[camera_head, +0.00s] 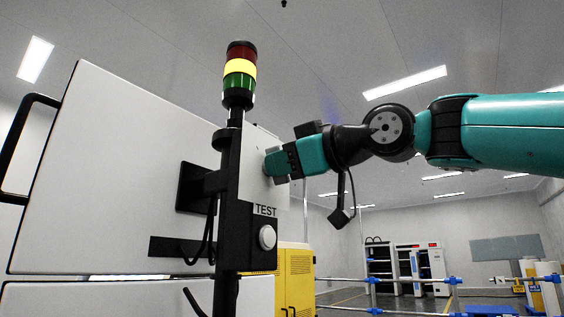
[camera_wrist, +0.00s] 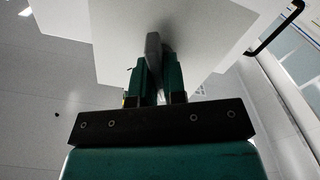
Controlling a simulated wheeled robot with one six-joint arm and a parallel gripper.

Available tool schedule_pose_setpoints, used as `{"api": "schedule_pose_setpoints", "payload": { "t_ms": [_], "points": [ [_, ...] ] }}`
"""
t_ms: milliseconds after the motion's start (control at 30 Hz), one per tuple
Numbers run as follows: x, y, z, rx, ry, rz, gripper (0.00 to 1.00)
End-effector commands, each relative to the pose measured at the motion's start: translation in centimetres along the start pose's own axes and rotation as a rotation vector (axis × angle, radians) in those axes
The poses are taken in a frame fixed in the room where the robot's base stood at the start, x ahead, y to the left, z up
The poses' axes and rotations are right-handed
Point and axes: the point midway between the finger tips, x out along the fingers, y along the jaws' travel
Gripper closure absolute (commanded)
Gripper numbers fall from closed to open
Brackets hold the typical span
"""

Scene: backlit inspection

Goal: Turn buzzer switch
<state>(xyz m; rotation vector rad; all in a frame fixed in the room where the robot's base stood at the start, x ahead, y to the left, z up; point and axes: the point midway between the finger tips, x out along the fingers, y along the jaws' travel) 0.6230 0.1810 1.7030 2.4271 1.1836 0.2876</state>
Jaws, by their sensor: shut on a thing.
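In the wrist view my gripper (camera_wrist: 158,65) is shut on a narrow grey piece (camera_wrist: 153,46), which looks like the handle of the buzzer switch. The piece stands on edge between the two fingers, against the white panel (camera_wrist: 115,45). The fingers hide part of it, so I cannot read its turn position or any label.
The signal tower (camera_head: 239,75) has red, yellow and green segments; the yellow one looks bright. Its black pole stands just left of my gripper. A box marked TEST with a round white button (camera_head: 267,237) is below. A yellow cabinet (camera_head: 296,280) stands behind.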

Motion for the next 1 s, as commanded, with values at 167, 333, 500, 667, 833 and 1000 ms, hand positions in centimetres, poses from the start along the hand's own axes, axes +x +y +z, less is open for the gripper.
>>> {"api": "schedule_pose_setpoints", "payload": {
  "t_ms": [167,333,500,667,833,1000],
  "points": [
    [0.02,-0.03,0.07,0.170,-0.002,-0.003,1.00],
    [0.02,0.01,0.05,0.331,-0.002,-0.003,1.00],
    [0.03,0.04,0.10,0.493,-0.004,-0.004,1.00],
    [0.03,0.07,0.13,0.644,-0.005,-0.004,1.00],
    [0.05,0.10,0.17,0.806,-0.006,-0.004,1.00],
    [0.05,0.11,0.21,0.957,-0.007,-0.003,1.00]
  ]
}}
